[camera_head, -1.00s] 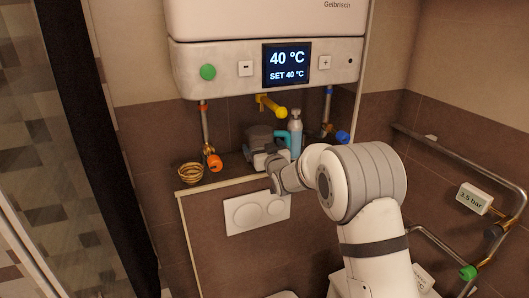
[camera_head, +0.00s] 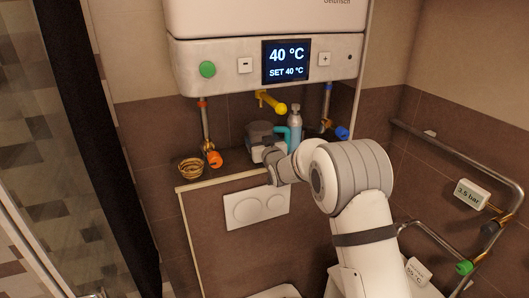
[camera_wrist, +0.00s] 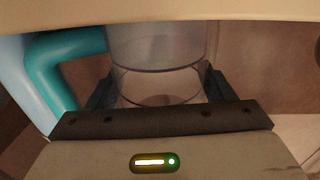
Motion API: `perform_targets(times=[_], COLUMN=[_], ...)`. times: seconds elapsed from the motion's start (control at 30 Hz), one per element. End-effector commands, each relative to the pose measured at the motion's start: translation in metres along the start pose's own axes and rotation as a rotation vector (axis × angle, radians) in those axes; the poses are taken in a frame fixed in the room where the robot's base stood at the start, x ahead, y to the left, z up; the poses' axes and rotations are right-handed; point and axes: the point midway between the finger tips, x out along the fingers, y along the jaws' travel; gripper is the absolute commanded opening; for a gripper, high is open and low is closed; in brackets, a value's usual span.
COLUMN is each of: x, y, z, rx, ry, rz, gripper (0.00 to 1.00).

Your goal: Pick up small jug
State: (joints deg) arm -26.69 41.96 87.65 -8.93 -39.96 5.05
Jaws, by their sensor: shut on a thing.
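The small jug (camera_head: 260,131) is at the back of the ledge below the water heater. In the head view it looks dark grey, and its lower part is hidden by my gripper. In the wrist view the jug is a clear round vessel (camera_wrist: 158,82) between my two fingers. A teal curved piece (camera_wrist: 62,48), seemingly its handle, is on its left. My gripper (camera_head: 266,151) reaches it from the front and is shut on its sides, as the wrist view also shows (camera_wrist: 158,92). I cannot tell whether the jug still touches the ledge.
A pale blue bottle (camera_head: 295,130) stands close right of the jug. A yellow tap (camera_head: 272,102) hangs just above. The heater (camera_head: 265,65) overhangs the ledge.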

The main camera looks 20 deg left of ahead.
Motion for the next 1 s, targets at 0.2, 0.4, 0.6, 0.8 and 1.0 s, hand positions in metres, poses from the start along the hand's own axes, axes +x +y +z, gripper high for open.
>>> perform_targets(times=[0.2,0.4,0.6,0.8,1.0], x=[0.0,0.0,0.0,0.0,0.0], y=[0.0,-0.001,-0.001,-0.001,0.0], z=[-0.001,-0.001,-0.005,-0.017,-0.034], rx=[0.0,0.0,0.0,0.0,-0.001], ry=[0.002,0.002,0.002,0.005,0.005], rz=[0.0,-0.001,-0.001,-0.001,-0.001], gripper=[0.4,0.4,0.4,0.4,0.4])
